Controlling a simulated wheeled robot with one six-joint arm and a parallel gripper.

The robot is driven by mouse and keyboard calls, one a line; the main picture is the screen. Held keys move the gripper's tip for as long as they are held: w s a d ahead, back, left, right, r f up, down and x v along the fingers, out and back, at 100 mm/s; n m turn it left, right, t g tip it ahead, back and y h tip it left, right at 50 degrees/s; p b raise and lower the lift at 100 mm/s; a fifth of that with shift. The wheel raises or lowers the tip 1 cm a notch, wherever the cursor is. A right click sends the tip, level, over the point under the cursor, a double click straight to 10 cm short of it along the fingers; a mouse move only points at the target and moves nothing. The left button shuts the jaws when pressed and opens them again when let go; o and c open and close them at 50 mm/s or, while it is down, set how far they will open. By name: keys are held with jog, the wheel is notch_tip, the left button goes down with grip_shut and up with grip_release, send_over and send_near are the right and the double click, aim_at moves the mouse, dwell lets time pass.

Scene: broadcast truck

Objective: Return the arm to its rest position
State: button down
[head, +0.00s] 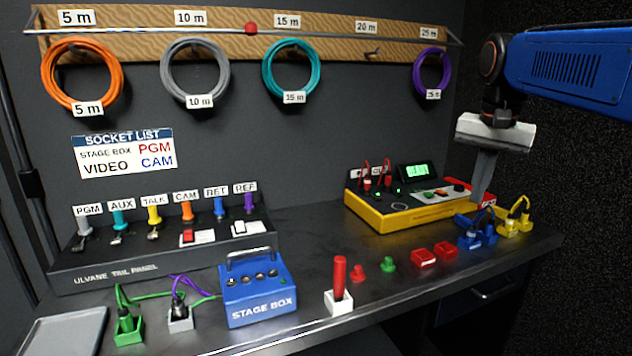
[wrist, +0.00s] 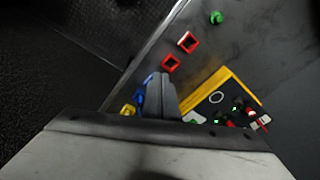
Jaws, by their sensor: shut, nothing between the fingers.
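My blue arm (head: 570,65) reaches in from the upper right in the head view. My gripper (head: 482,198) points down at the right end of the bench, beside the yellow tester box (head: 415,213). Its fingers are together and hold nothing. In the wrist view the shut fingers (wrist: 160,90) point toward the bench, with the yellow box (wrist: 232,82) to their right. In the head view the fingertips overlap the area by the blue connectors (head: 477,236); I cannot tell whether they touch anything.
A blue stage box (head: 258,295), a red stick in a white base (head: 339,290), red sockets (head: 424,257) and yellow connectors (head: 515,222) stand on the bench. Cable coils, such as the purple one (head: 431,68), hang from the wall rack. The tail panel (head: 155,255) is at left.

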jog(key=s+a+f+n+t, duration=0.1)
jog(key=s+a+f+n, duration=0.1)
jog(key=s+f, duration=0.9)
jog(key=s+a+f+n+t, duration=0.1)
jog(key=s+f+n, duration=0.4)
jog(key=s+f, duration=0.5)
notch_tip(320, 180, down, 3)
jog(key=shift+s+a+f+n+t, duration=0.2)
jog(key=shift+s+a+n+t, duration=0.15)
jog(key=shift+a, duration=0.4)
